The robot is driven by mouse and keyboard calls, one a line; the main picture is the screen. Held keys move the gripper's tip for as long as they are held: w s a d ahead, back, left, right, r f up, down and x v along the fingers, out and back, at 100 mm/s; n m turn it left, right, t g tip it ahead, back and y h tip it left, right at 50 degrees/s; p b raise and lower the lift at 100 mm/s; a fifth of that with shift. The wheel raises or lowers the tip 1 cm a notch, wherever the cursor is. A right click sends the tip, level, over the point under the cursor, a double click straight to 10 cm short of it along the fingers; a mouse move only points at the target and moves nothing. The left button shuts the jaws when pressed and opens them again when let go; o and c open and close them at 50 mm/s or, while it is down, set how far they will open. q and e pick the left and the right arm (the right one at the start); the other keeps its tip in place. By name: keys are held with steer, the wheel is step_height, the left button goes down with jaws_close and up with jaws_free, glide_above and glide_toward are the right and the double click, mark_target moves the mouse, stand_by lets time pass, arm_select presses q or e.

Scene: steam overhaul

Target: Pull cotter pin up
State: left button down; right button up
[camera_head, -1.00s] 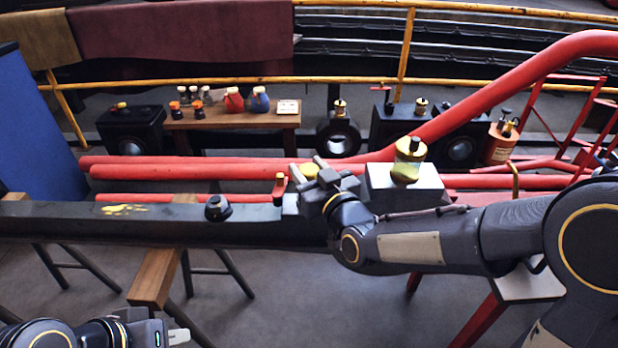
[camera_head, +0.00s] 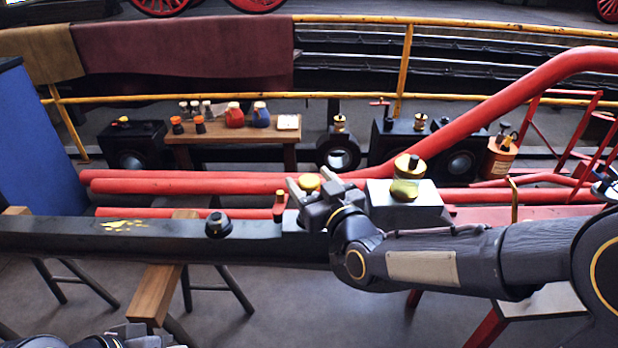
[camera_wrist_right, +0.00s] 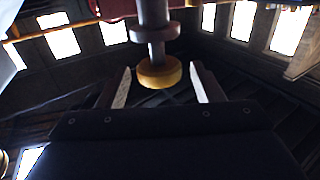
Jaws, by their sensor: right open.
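My right gripper (camera_head: 309,187) is open over the dark beam (camera_head: 150,240), its two fingers pointing away from me. A yellow round knob (camera_head: 308,181) shows between the fingers in the head view. In the right wrist view a dark stem with a collar and a yellow disc (camera_wrist_right: 160,73) stands between the open fingertips (camera_wrist_right: 163,85), with gaps on both sides. I cannot tell which piece is the cotter pin. My left gripper (camera_head: 120,338) is cut off at the bottom left; its fingertips are hidden.
A grey block with a glass-and-brass oiler (camera_head: 407,178) stands right of my gripper. A black round fitting (camera_head: 218,224) sits on the beam to the left. Long red pipes (camera_head: 200,186) run behind it. A bench with coloured pots (camera_head: 235,135) stands farther back.

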steer(key=v, duration=0.6)
steer(key=shift+s, duration=0.35)
steer(key=shift+d, duration=0.15)
